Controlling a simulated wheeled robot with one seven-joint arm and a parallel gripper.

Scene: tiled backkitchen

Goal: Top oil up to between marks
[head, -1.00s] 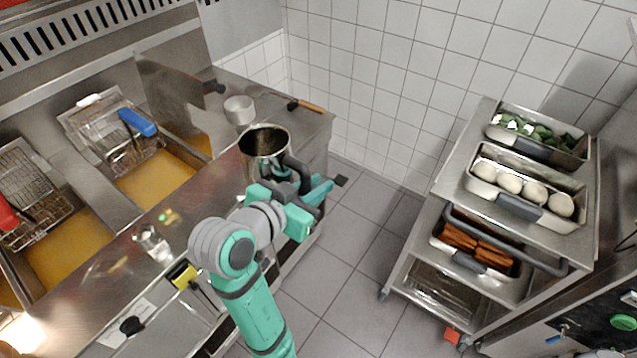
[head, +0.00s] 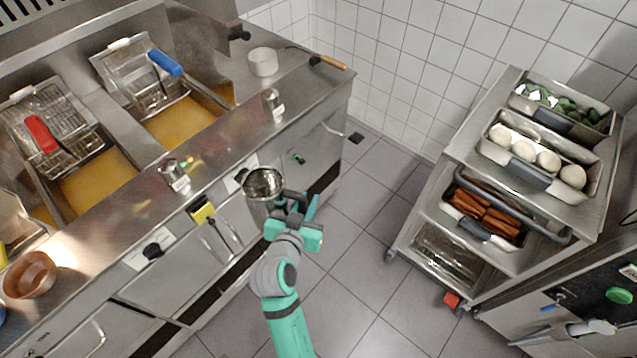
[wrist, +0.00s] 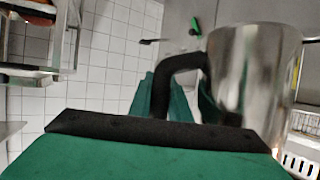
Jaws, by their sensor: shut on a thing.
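A tall steel jug (head: 258,209) with a black handle hangs upright in my gripper (head: 289,203), in front of the fryer's front panel. In the wrist view the jug (wrist: 248,75) is at the right, and my gripper (wrist: 180,100) is shut on its dark handle. The jug's lower part is cropped and its contents are unclear. The fryer's left vat of golden oil (head: 97,187) and right vat of oil (head: 182,127) show behind the counter edge. Level marks are too small to make out.
A fryer basket with a red handle (head: 40,134) and one with a blue handle (head: 165,62) rest above the vats. Small steel cups (head: 173,177) (head: 273,106) and a pale bowl (head: 263,63) stand on the counter (head: 225,125). A trolley (head: 458,150) with food pans stands right; floor between is clear.

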